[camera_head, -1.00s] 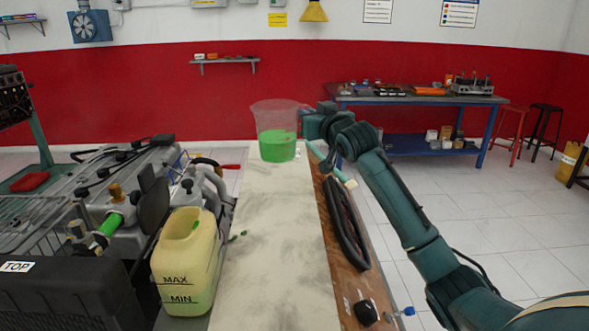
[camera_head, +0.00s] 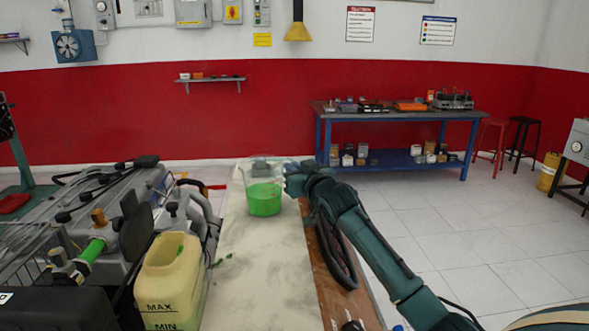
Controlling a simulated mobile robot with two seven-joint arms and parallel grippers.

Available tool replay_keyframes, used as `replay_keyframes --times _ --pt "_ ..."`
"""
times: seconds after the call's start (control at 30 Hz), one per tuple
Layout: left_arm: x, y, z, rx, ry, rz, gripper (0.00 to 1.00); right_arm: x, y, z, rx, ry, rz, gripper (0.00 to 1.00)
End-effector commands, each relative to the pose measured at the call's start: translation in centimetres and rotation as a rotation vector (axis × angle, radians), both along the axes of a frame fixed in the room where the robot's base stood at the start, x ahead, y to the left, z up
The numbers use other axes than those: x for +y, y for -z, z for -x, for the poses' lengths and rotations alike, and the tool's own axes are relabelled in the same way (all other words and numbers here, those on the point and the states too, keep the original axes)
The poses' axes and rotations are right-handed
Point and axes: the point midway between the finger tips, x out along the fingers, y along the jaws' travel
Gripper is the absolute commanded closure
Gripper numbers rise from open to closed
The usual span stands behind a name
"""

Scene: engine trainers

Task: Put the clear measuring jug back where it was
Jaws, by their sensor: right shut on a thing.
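The clear measuring jug (camera_head: 263,190) holds bright green liquid in its lower part. It is upright at the far end of the pale worktop (camera_head: 255,255); I cannot tell whether its base touches the surface. My right gripper (camera_head: 287,180) is at the jug's right side and shut on it; its fingertips are mostly hidden by the jug and my wrist. My right arm reaches in from the lower right. My left gripper is not in view.
A yellowish tank (camera_head: 172,283) marked MAX and MIN stands left of the worktop, beside the engine trainer (camera_head: 90,215). A black hose loop (camera_head: 337,250) lies on the brown strip at right. The worktop's middle is mostly clear. A blue bench (camera_head: 395,118) stands behind.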

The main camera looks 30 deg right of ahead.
Motion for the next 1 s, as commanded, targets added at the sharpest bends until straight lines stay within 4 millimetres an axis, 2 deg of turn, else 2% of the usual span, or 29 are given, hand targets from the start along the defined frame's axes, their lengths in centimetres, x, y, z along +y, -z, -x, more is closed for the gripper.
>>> replay_keyframes --times 0.03,0.27,0.57,0.77,1.0 --pt "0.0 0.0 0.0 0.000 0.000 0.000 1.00 0.0 0.1 0.0 0.001 0.000 0.000 0.88" --pt "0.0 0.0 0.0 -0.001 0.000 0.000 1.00 0.0 0.1 0.0 0.001 0.000 0.000 0.69" --pt "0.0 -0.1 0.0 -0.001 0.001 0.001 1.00 0.0 -0.3 0.0 0.000 0.000 0.001 0.69" --pt "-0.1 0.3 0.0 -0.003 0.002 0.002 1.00 0.2 0.0 2.2 0.001 -0.001 0.001 0.69" --pt "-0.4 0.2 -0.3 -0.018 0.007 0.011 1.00 0.6 0.0 7.1 0.001 -0.001 0.002 0.69"
